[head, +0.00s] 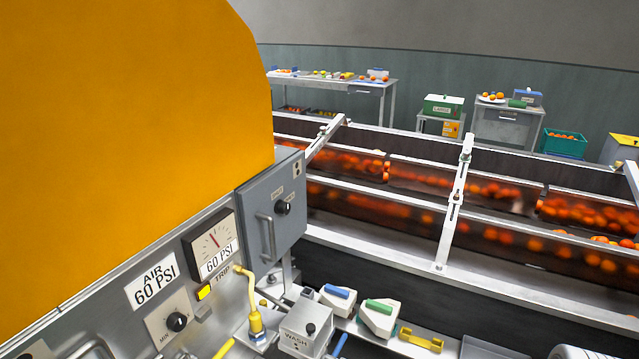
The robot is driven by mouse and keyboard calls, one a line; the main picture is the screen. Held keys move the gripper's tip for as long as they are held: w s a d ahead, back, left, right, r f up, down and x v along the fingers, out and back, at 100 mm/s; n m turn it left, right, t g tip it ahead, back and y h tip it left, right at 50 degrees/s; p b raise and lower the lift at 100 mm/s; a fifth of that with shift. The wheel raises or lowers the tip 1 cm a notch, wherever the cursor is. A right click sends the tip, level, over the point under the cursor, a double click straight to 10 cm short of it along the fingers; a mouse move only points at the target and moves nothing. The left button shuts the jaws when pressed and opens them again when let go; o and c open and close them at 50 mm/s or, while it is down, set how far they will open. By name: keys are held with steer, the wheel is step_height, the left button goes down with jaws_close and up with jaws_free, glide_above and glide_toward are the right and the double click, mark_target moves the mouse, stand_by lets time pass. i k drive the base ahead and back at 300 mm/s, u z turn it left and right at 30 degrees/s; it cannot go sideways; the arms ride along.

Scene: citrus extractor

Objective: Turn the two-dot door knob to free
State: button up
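The two-dot door (258,222) is a grey panel on the side of the machine, left of centre in the head view. A small plate with two dark dots (297,170) sits near its upper right corner. Its round black knob (283,208) is right of the middle of the door, with small labels beside it that are too small to read. The door looks closed. I cannot tell which way the knob points. My gripper is not in view.
A large orange housing (130,140) fills the upper left. Below are a gauge (212,243), a yellow hose fitting (254,305), another black knob (177,321) and a WASH box (307,322). Fruit conveyors (470,205) run behind on the right. Tables stand farther back.

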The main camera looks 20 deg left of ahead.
mark_target(281, 206)
steer(key=i, duration=1.55)
steer(key=u, duration=3.45)
